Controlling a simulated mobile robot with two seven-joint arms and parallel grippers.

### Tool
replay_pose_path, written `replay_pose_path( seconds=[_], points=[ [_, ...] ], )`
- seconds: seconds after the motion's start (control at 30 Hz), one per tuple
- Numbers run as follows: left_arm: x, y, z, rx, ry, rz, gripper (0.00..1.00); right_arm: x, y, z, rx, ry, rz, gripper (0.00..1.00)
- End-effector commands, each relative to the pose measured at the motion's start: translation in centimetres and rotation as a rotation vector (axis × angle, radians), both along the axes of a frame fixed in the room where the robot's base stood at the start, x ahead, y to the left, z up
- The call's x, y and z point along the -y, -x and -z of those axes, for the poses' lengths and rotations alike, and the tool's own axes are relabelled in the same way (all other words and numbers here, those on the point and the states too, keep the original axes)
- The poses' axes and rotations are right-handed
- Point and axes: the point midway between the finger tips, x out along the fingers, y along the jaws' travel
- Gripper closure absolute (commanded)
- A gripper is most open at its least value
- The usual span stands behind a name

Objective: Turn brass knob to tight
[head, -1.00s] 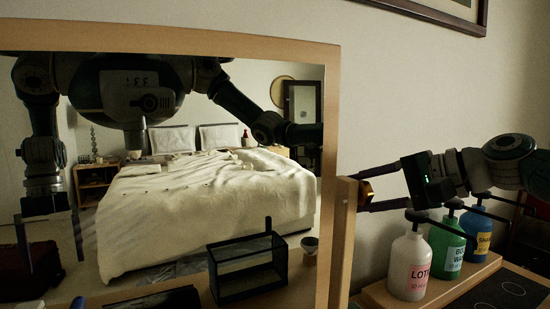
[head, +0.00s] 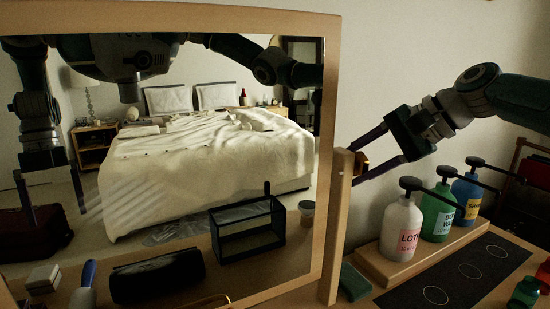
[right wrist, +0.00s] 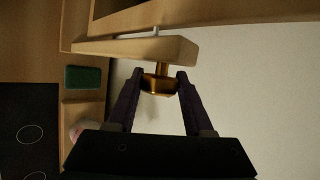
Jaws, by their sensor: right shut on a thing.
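The brass knob (right wrist: 158,84) sits on a short brass shaft on the side of the mirror's wooden post (right wrist: 135,48), in the right wrist view. In the head view the knob (head: 361,163) shows at the post's right side, partly hidden by my fingers. My right gripper (head: 360,170) is shut on the knob, one finger on each side; it also shows in the right wrist view (right wrist: 159,82). My left arm and gripper do not show directly; an arm and gripper appear only as a reflection in the mirror (head: 215,160).
White (head: 400,232), green (head: 437,213) and blue (head: 468,195) pump bottles stand on a wooden tray (head: 382,270) below my right arm. A dark mat with circles (head: 470,268) lies in front. A green block (head: 353,281) lies near the post.

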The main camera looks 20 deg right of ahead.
Motion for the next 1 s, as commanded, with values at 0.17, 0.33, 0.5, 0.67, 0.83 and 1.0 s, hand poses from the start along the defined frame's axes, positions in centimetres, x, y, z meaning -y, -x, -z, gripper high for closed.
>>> replay_pose_path(
  seconds=[0.17,0.33,0.5,0.67,0.83,1.0],
  points=[
    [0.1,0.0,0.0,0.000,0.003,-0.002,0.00,0.0,0.0,0.1,-0.001,0.000,-0.002,1.00],
    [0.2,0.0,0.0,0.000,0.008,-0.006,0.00,0.0,0.0,0.0,0.000,0.000,-0.001,0.29],
    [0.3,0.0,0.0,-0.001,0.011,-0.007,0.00,0.0,0.0,0.0,0.001,0.000,-0.001,0.19],
    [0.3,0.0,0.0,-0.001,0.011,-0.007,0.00,0.0,0.0,0.0,0.001,0.000,-0.001,0.19],
    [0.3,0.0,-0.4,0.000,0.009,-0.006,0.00,0.5,0.6,-0.8,0.004,0.001,0.000,0.19],
    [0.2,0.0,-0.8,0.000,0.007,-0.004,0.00,1.8,2.3,-2.4,0.002,0.004,0.000,0.19]
  ],
)
